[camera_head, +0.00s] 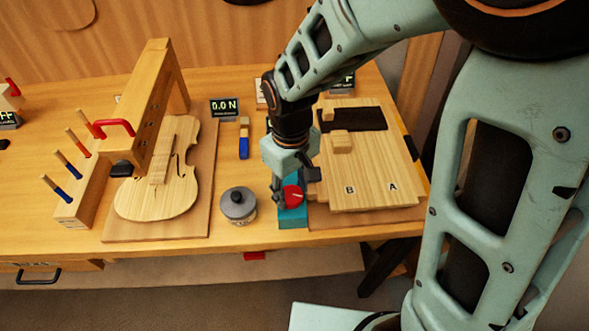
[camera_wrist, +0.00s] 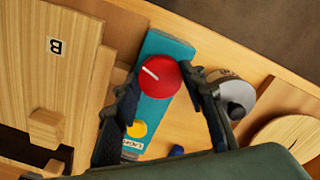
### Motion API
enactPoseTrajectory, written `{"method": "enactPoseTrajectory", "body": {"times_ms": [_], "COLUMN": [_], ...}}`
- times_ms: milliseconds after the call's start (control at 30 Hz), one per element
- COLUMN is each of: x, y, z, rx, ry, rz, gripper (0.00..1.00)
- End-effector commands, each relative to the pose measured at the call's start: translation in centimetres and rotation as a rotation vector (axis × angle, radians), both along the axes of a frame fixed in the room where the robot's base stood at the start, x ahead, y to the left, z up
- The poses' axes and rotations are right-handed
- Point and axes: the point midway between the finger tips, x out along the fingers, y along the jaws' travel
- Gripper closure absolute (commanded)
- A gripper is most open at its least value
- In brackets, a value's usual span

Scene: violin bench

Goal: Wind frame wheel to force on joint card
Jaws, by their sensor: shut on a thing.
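The frame wheel looks to be the red round knob (camera_head: 293,196) with a white pointer line, on the teal block (camera_head: 293,219) at the bench's front edge. In the wrist view the red knob (camera_wrist: 160,84) sits between the two fingers of my gripper (camera_wrist: 160,78), which is shut on it. In the head view my gripper (camera_head: 284,190) reaches down over the teal block and hides part of it. A force display (camera_head: 224,107) reads 0.0 N. A small card (camera_head: 262,92) stands partly behind my arm; its text is unreadable.
Pale boards marked B and A (camera_head: 372,196) lie just right of the block. A grey-lidded round jar (camera_head: 238,205) stands close on its left. A violin body (camera_head: 160,190) lies under a wooden arch (camera_head: 158,90). A yellow button (camera_wrist: 137,129) is on the teal block.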

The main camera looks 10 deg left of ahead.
Motion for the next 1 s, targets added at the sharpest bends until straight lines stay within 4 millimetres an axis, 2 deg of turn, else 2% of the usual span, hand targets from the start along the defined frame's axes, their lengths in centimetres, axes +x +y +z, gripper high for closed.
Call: {"method": "enactPoseTrajectory", "body": {"times_ms": [333, 733, 767, 900, 1000], "x": [0.02, 0.01, 0.01, 0.01, 0.00], "y": [0.05, 0.06, 0.06, 0.06, 0.05], "z": [-0.05, 0.05, 0.05, 0.04, 0.04], "rx": [0.001, 0.001, 0.001, 0.001, 0.001], "ry": [-0.001, -0.001, -0.001, -0.001, -0.001], "rz": [-0.284, -0.328, -0.328, -0.327, -0.327], "gripper": [0.86, 0.86, 0.61, 0.45, 0.44]}}
